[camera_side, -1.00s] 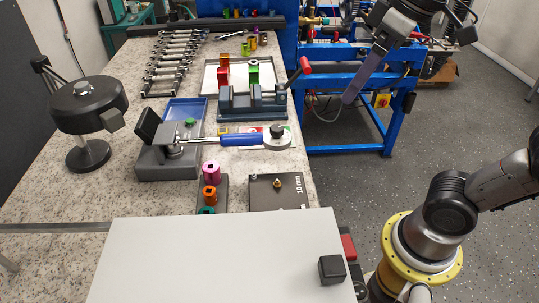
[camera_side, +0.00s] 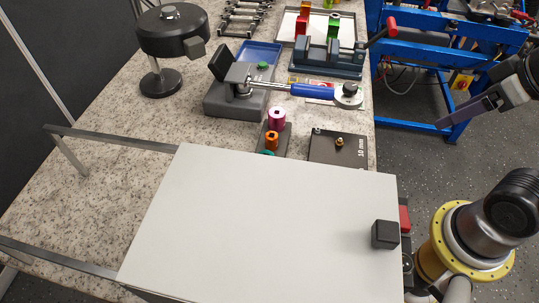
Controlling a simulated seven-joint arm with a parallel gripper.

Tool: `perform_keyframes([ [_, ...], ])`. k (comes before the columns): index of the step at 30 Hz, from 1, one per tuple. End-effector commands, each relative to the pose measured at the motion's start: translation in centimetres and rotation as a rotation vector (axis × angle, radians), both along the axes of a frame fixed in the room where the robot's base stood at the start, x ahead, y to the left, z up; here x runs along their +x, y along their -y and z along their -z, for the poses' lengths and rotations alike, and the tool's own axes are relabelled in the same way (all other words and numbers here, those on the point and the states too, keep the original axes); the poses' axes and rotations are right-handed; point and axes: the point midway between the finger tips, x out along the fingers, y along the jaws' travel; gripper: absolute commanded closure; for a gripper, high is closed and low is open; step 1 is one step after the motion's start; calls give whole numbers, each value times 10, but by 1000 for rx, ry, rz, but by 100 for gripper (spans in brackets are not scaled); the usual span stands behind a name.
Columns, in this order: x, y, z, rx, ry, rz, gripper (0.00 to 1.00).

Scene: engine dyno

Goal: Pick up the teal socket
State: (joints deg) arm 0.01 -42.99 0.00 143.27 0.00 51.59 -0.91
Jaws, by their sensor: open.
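The teal socket (camera_side: 267,153) is the nearest of three sockets on a dark rail on the bench. Only its upper rim shows, because the edge of a white panel hides the rest. An orange socket (camera_side: 271,140) and a pink socket (camera_side: 277,118) stand behind it on the same rail. My gripper (camera_side: 440,123) is at the right edge, well to the right of the sockets and apart from them, over the floor side of the bench. It is seen edge-on and partly cut off by the frame. It is open, and nothing shows in it.
The white panel (camera_side: 260,225) with a black block (camera_side: 385,234) fills the foreground. A dark plate marked 10 mm (camera_side: 330,150) lies right of the rail. A blue-handled tool (camera_side: 311,90) rests behind the sockets, with a vise (camera_side: 328,60) beyond. A round black stand (camera_side: 172,35) is at left.

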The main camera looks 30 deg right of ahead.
Motion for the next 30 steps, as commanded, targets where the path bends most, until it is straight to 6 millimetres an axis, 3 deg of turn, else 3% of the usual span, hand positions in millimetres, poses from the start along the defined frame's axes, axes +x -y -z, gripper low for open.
perform_keyframes([
  [3, -5, 0, -1, -36, -27, -70, 29],
  [5, -3, 0, -16, -69, -22, -132, 29],
  [10, 23, -8, -62, -152, -61, -348, 29],
  [14, 53, -26, -93, -208, -107, -555, 29],
  [18, 94, -61, -119, -263, -164, -809, 29],
  [22, 130, -106, -129, -306, -215, -1034, 29],
  [26, 160, -161, -124, -338, -264, -1233, 29],
  [30, 177, -222, -105, -361, -312, -1386, 29],
])
